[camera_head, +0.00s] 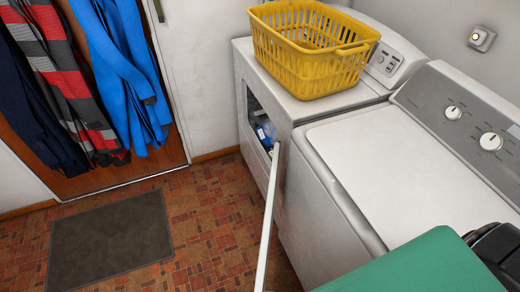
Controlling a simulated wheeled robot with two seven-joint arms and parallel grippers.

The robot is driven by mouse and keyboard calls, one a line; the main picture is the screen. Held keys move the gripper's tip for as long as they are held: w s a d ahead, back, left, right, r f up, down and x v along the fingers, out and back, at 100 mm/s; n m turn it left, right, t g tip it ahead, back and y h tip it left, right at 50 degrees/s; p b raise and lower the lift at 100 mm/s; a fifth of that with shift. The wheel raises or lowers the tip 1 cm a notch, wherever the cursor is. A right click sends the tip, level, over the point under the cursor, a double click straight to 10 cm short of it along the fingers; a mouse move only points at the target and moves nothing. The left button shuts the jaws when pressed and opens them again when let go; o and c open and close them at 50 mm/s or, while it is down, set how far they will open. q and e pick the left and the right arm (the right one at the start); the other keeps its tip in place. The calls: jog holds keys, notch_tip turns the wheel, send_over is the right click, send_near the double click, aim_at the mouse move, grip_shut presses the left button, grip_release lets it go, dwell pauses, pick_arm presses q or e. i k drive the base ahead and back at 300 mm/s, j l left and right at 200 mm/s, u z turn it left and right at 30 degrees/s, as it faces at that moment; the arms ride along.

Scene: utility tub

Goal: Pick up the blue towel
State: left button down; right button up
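A long bright blue cloth (125,75) hangs in folds at the upper left, against a brown door. It looks like a towel or a garment; I cannot tell which. A smaller blue item (267,132) shows inside the opening of the left white machine (262,82), among other things too small to make out. Part of that opening is hidden. Neither of my grippers shows clearly. A green flat shape with a dark part beside it fills the lower right corner; I cannot tell what it is.
A yellow basket (300,75) stands on the left machine. That machine's door (269,215) stands open, seen edge-on. A second white machine (390,170) stands nearer. Dark and striped cloths (55,60) hang beside the blue one. A dark mat (110,240) lies on otherwise clear tiled floor.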

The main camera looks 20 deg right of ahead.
aim_at(264, 132)
jog(key=k+l+z, duration=0.25)
jog(key=k, duration=0.15)
jog(key=k+l+z, duration=0.25)
jog(key=k, duration=0.15)
jog(key=i+j+z, duration=0.1)
jog(key=j, duration=0.25)
jog(key=i+j+z, duration=0.25)
jog(key=i+j, duration=0.15)
jog(key=j, duration=0.3)
jog(key=i+j+z, duration=0.15)
jog(key=j, duration=0.2)
